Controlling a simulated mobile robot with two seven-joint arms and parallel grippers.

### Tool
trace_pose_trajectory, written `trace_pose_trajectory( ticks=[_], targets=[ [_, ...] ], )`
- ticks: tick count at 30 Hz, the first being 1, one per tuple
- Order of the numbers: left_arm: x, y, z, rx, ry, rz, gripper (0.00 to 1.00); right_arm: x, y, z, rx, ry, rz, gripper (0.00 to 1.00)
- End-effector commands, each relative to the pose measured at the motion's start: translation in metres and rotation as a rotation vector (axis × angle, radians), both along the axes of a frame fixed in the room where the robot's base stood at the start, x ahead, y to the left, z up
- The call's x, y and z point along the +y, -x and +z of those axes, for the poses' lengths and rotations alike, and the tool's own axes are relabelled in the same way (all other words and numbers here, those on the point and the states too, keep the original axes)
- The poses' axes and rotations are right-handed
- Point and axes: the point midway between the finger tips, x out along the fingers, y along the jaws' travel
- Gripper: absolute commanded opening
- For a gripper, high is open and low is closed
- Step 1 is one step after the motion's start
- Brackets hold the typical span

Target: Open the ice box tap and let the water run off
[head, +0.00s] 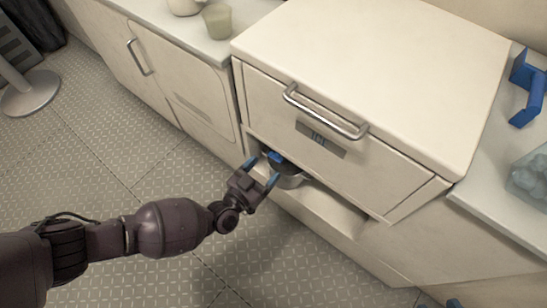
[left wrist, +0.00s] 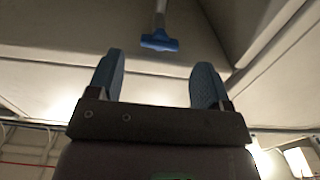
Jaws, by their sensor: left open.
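The ice box (head: 370,60) is a cream chest with a metal bar handle on its front. Its tap shows in the left wrist view as a blue crosspiece (left wrist: 159,41) on a grey stem, beyond my fingertips. In the head view a blue part (head: 275,157) shows under the front panel, above a grey round vessel (head: 290,180) in the recess. My left gripper (head: 262,173) is open at the recess mouth, its blue fingers (left wrist: 157,82) apart with nothing between them. It appears close to the tap but not closed around it. I see no running water.
A shelf lip (head: 320,212) runs below the recess. A cabinet door (head: 180,85) with a handle is on the left, with a cup (head: 217,20) above. A blue bracket (head: 527,88) lies on the right counter. Blue tips, perhaps my right gripper (head: 440,303), show at the bottom edge.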

Motion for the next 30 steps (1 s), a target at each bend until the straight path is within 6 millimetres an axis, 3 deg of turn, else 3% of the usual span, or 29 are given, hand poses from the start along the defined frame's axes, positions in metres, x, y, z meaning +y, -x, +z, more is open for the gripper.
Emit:
trace_pose_trajectory(
  ticks=[9,23,30],
  targets=[
    [-0.023,-0.029,-0.003,0.004,0.0,-0.001,0.72,-0.003,0.0,0.0,-0.045,-0.014,-0.012,0.43],
    [-0.027,-0.037,0.0,0.001,0.0,0.0,0.72,-0.003,-0.002,0.003,-0.066,-0.02,-0.017,0.43],
    [-0.027,-0.037,0.0,0.001,0.0,0.0,0.36,-0.004,-0.001,0.003,-0.061,-0.019,-0.018,0.43]
  ],
)
